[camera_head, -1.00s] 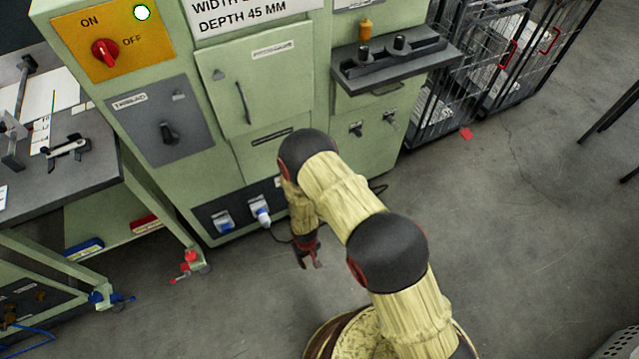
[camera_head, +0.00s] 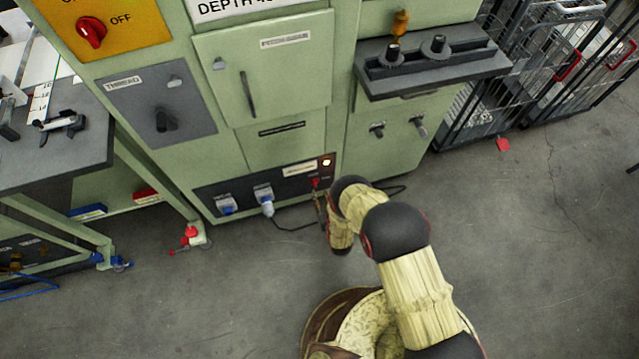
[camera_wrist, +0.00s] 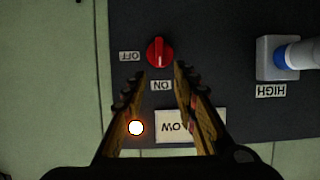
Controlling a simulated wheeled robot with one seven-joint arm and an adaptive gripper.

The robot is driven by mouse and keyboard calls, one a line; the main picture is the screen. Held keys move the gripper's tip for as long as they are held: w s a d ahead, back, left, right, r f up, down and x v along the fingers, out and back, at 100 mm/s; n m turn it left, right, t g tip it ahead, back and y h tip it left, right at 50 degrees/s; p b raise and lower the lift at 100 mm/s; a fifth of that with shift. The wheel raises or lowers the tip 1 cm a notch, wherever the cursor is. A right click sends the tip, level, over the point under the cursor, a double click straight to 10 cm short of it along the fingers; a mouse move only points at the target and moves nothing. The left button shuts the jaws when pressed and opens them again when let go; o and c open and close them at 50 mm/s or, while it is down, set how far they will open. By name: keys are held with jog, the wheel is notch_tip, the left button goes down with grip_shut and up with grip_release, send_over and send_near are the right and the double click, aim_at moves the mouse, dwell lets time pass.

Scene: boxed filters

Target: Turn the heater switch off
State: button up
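The heater switch is probably the small red knob (camera_wrist: 160,52) on the dark lower panel. In the wrist view its labels are upside down, OFF to its left and ON below it. Its ridge stands vertical, in line with ON. An orange-white lamp (camera_wrist: 136,128) is lit beside a partly hidden white label (camera_wrist: 176,126). My gripper (camera_wrist: 160,73) is open and empty, its fingertips just short of the knob, one to each side. In the head view the red knob (camera_head: 315,182) sits low on the green cabinet, with my gripper (camera_head: 320,197) close to it.
A blue-and-white plug (camera_head: 266,203) sits in a socket left of the knob, its cable trailing on the floor. A larger red switch (camera_head: 91,32) is on the orange panel above. A workbench (camera_head: 75,170) stands left; wire carts (camera_head: 490,115) stand right.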

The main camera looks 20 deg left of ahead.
aim_at(316, 185)
jog(key=b+x, duration=0.3)
jog(key=x, duration=0.4)
jog(key=shift+w+a+f, duration=0.1)
jog(key=shift+w+a, duration=0.05)
jog(key=shift+w, duration=0.15)
jog(key=c, duration=0.3)
jog(key=c, duration=0.4)
grip_shut()
